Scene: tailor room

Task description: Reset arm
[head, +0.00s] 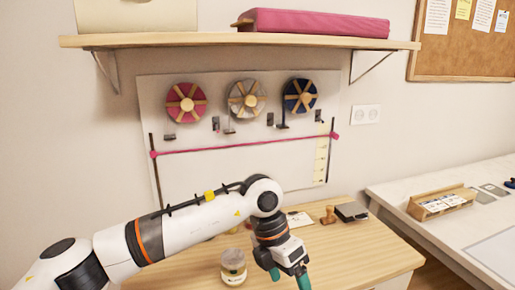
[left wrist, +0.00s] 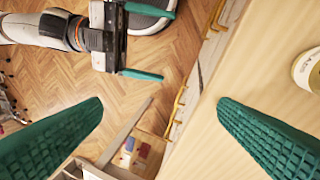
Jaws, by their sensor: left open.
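My left arm enters the head view from the left and reaches over the wooden table (head: 345,262). My left gripper (head: 288,279) points down near the table's front, with its green fingers apart. In the left wrist view, the left gripper (left wrist: 170,112) is open with nothing between its fingers. My right gripper (left wrist: 166,45) shows at the top of that view above the floor. Its two green fingers are apart and hold nothing visible. It is not in the head view.
A jar (head: 234,268) stands on the table just left of the left gripper. A wooden stamp (head: 329,215) and a dark pad (head: 352,211) lie at the back right. A white table (head: 420,222) stands at right. A shelf (head: 240,41) hangs above.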

